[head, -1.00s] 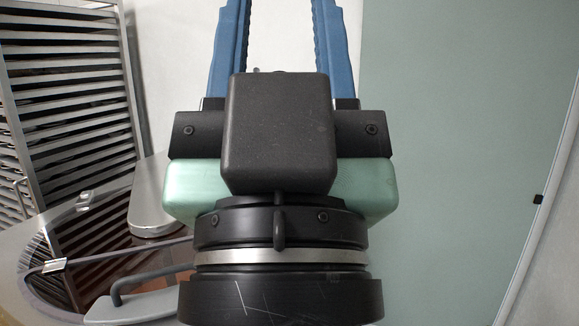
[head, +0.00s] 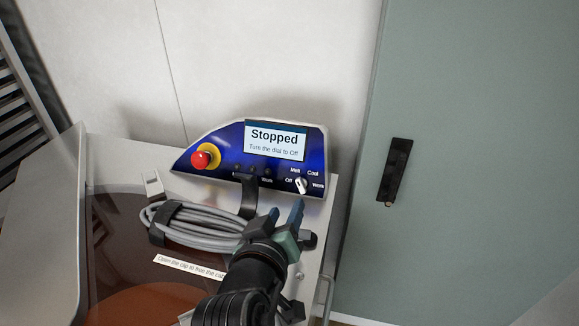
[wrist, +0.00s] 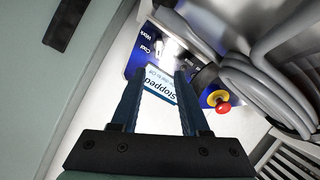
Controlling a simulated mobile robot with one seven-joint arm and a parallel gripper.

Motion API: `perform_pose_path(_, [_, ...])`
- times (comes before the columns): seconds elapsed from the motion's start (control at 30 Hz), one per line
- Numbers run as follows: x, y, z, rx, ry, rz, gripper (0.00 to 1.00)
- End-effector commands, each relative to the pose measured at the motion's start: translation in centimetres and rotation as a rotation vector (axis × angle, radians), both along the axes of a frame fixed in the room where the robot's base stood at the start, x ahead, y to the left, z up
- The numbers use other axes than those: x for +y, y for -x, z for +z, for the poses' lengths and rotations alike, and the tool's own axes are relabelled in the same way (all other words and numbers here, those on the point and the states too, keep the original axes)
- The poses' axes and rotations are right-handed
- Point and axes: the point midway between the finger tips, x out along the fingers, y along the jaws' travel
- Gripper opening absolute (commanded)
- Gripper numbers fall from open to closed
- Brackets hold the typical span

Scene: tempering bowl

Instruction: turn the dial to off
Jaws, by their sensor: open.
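The dial (head: 301,185) is a small white knob at the right end of the blue control panel (head: 225,160), with the labels Off, Melt, Cool and Work around it. I cannot tell which label it points to. The panel's screen (head: 275,143) reads "Stopped, Turn the dial to Off". My gripper (head: 285,212) is open and empty, just below and in front of the dial in the head view. In the wrist view its blue fingers (wrist: 159,75) stand apart in front of the screen (wrist: 160,85), and the dial (wrist: 171,47) shows beyond the fingertips, not between them.
A red stop button (head: 203,159) on a yellow ring sits at the panel's left. A green door (head: 480,150) with a black handle (head: 395,168) stands at right.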

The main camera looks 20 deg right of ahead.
Motion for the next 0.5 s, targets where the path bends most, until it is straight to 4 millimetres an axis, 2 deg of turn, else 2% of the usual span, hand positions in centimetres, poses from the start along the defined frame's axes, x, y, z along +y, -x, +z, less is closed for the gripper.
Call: perform_pose_path(0.5, [-4.1,-6.6,-2.5,-0.004,0.000,0.000,0.45])
